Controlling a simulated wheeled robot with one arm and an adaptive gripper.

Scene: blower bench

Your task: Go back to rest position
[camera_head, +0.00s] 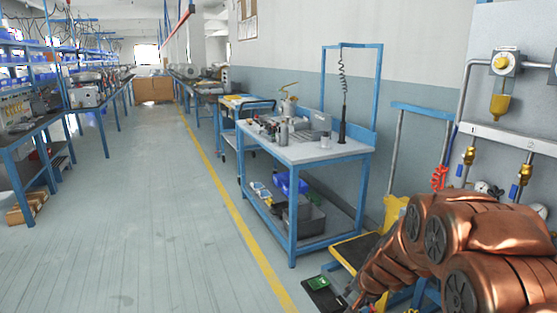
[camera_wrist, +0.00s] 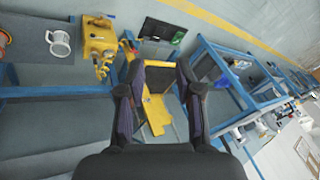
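My gripper (camera_wrist: 161,78) shows in the wrist view with its two dark fingers spread apart. It is open, and I see nothing held between the fingers. Behind the fingers is a yellow-framed platform (camera_wrist: 156,115), partly hidden by them. The platform also shows in the head view (camera_head: 345,251), just behind my arm. My copper-coloured arm fills the lower right of the head view. The fingers cannot be made out clearly there.
A blue-framed workbench (camera_head: 310,152) with tools stands against the right wall. A black tray with a green item (camera_head: 318,283) lies on the floor beside the platform. The left aisle is clear.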

